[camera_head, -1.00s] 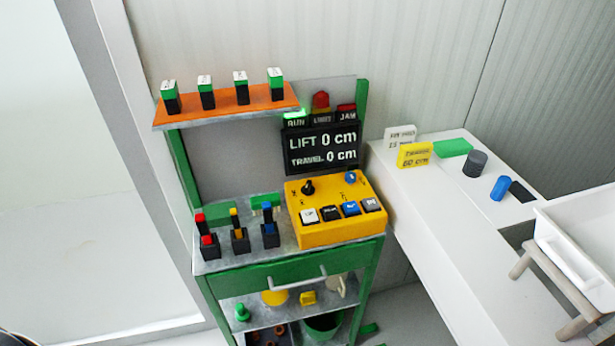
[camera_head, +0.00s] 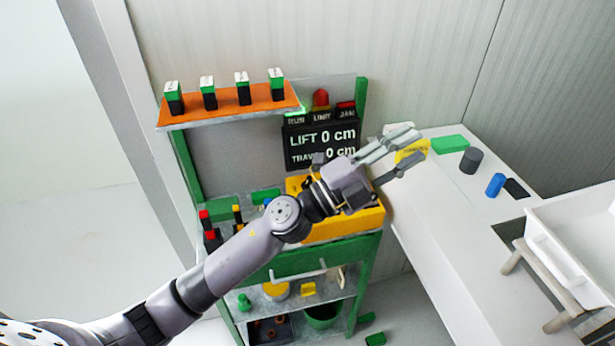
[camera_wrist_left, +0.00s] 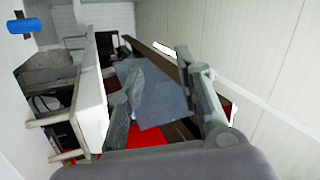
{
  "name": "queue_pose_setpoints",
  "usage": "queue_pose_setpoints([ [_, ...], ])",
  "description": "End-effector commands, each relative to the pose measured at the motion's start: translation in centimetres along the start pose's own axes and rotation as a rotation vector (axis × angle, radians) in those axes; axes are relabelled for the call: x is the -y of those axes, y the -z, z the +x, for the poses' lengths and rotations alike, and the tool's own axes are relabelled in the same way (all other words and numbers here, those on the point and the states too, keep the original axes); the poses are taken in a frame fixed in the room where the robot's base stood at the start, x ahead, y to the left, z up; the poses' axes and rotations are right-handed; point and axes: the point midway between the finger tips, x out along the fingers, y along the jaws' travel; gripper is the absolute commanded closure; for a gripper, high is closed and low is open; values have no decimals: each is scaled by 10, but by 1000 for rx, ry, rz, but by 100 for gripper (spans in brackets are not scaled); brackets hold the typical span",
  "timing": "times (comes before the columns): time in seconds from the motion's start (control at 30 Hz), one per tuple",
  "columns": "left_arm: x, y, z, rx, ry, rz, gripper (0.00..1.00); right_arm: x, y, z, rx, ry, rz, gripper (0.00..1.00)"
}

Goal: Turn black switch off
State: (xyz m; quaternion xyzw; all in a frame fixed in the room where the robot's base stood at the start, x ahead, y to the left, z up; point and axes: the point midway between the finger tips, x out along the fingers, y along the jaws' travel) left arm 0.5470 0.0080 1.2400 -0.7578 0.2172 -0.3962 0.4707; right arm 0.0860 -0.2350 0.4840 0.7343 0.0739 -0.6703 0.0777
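The yellow control box (camera_head: 345,228) sits on the green cart, mostly covered by my left arm and gripper. Its black switch and its row of buttons are hidden behind them in the head view. My left gripper (camera_head: 415,147) is open and empty. It is in front of the box's upper right, and its fingers point right across the yellow sign (camera_head: 411,152). The wrist view shows the two fingers apart (camera_wrist_left: 162,100) with nothing held between them; the control box cannot be made out there. My right gripper is not in view.
A black display (camera_head: 305,139) reads LIFT 0 cm, with a lit green RUN lamp above. An orange shelf (camera_head: 230,108) holds several green-and-black blocks. Red and yellow-topped switches (camera_head: 209,232) stand left of the box. A white counter (camera_head: 440,215) and white tray (camera_head: 582,268) lie right.

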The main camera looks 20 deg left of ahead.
Motion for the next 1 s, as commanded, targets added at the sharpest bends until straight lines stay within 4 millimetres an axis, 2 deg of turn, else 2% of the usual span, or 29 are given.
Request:
queue_pose_setpoints([
  [0.03, -5, 16, 11, -114, -72, 97, 68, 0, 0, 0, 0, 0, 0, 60],
  [0.1, -24, 34, 16, -260, -204, 223, 68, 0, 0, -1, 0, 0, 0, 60],
  [0.2, -55, 36, 10, -421, -434, 402, 68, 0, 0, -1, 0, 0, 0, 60],
  [0.27, -72, 24, 0, -485, -593, 506, 68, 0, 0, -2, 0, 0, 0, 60],
  [0.37, -88, -17, -26, -529, -885, 667, 68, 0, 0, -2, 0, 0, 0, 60],
  [0.4, -89, -39, -38, -522, -1008, 725, 68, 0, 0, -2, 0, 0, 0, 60],
  [0.47, -82, -74, -58, -487, -1189, 799, 68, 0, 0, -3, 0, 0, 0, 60],
  [0.5, -73, -97, -72, -451, -1304, 839, 68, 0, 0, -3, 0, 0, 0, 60],
  [0.6, -40, -146, -102, -332, -1546, 907, 68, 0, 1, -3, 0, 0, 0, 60],
  [0.7, -9, -176, -124, -217, -1710, 937, 68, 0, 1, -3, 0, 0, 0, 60],
  [0.83, 13, -194, -140, -131, -1813, 945, 68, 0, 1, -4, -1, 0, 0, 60],
  [0.9, 15, -198, -143, -117, -1830, 946, 68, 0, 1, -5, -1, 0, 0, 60],
  [1.0, 7, -202, -145, -120, -1833, 942, 68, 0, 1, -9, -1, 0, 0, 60],
])
